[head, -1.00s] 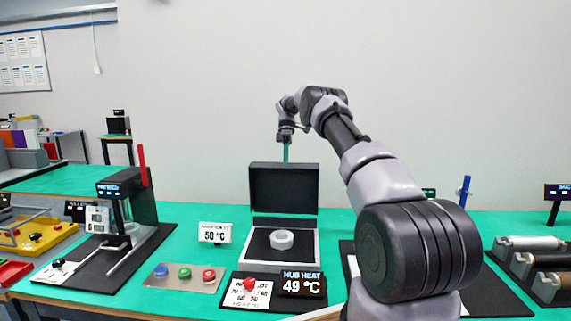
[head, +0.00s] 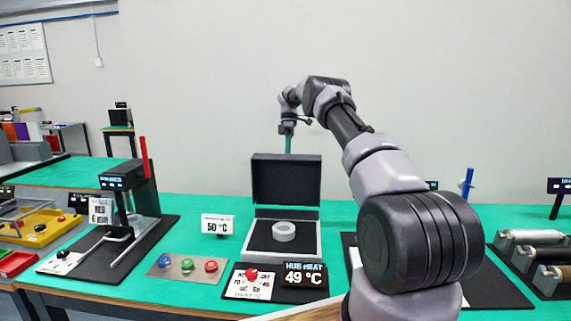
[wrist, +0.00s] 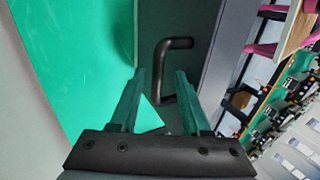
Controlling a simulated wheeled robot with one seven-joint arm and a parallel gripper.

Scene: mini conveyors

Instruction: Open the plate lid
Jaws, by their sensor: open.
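The plate lid (head: 286,181) is a dark panel that stands raised, about upright, at the back of a light grey box (head: 314,253) in the head view. A white ring (head: 284,231) lies on the dark plate inside the box. My gripper (head: 288,145) is above and behind the lid's top edge. In the wrist view my gripper (wrist: 162,88) has its two green fingers apart with nothing held between them. A black bent handle (wrist: 172,45) on a dark panel shows just beyond the fingertips. I cannot tell whether the fingers touch it.
A display reading 49 °C (head: 303,281) with a red knob (head: 251,274) stands in front of the box. A 50 °C sign (head: 217,225) is at its left. A press with a red lever (head: 144,157) stands further left. Rollers (head: 535,239) are at the right.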

